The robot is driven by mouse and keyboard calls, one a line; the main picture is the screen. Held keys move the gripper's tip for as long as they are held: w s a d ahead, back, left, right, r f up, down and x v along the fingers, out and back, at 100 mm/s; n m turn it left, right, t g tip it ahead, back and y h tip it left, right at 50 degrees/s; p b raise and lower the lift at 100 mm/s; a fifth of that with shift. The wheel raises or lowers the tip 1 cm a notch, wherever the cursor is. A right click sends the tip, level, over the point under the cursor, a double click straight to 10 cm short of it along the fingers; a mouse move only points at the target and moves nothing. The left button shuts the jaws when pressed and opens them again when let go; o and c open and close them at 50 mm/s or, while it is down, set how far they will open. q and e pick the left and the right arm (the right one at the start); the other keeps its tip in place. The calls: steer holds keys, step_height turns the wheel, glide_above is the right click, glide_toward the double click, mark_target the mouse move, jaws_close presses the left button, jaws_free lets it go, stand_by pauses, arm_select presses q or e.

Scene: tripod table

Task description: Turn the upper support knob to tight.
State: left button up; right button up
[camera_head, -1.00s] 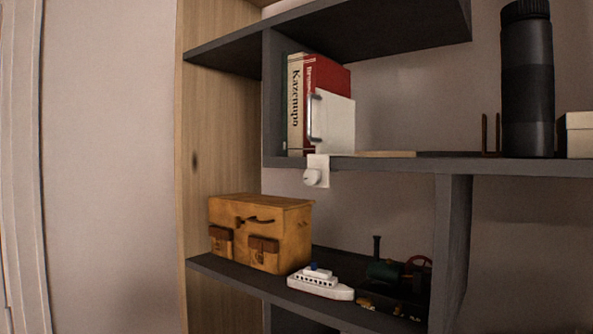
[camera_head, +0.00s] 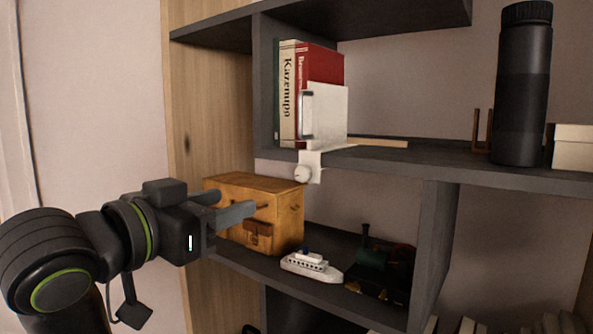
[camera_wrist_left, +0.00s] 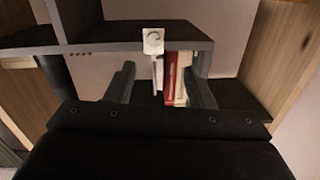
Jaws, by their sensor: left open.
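The support knob (camera_head: 302,173) is a small white round knob on a white clamp bracket (camera_head: 312,160) fixed to the front edge of the grey shelf. The same knob shows in the left wrist view (camera_wrist_left: 153,37), where the scene appears upside down. My left gripper (camera_head: 234,204) is open and empty, left of and a little below the knob, in front of the wooden case. In the wrist view, its two fingers (camera_wrist_left: 160,88) stand apart, with the bracket and books visible between them. The knob's turn position is too small to tell. My right gripper is not in view.
A white plate (camera_head: 327,115) and upright books (camera_head: 316,75) stand on the shelf above the bracket. Below are a brown case (camera_head: 279,197), a white toy ship (camera_head: 312,266) and a dark toy engine (camera_head: 380,265). A black bottle (camera_head: 523,90) stands at right.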

mark_target(301, 175)
arm_select(q)
steer(key=shift+m, duration=0.3)
steer(key=p+x, duration=0.2)
steer(key=x, duration=0.3)
steer(key=r+p+x, duration=0.1)
steer(key=x, duration=0.4)
steer(key=d+p+x, duration=0.1)
steer(key=p+x, duration=0.1)
steer(key=x, duration=0.3)
steer(key=shift+s+r+p, duration=0.3)
steer(key=shift+w+d+f, duration=0.15)
steer(key=shift+w+d, duration=0.2)
steer(key=shift+w, duration=0.15)
steer(key=shift+c, duration=0.2)
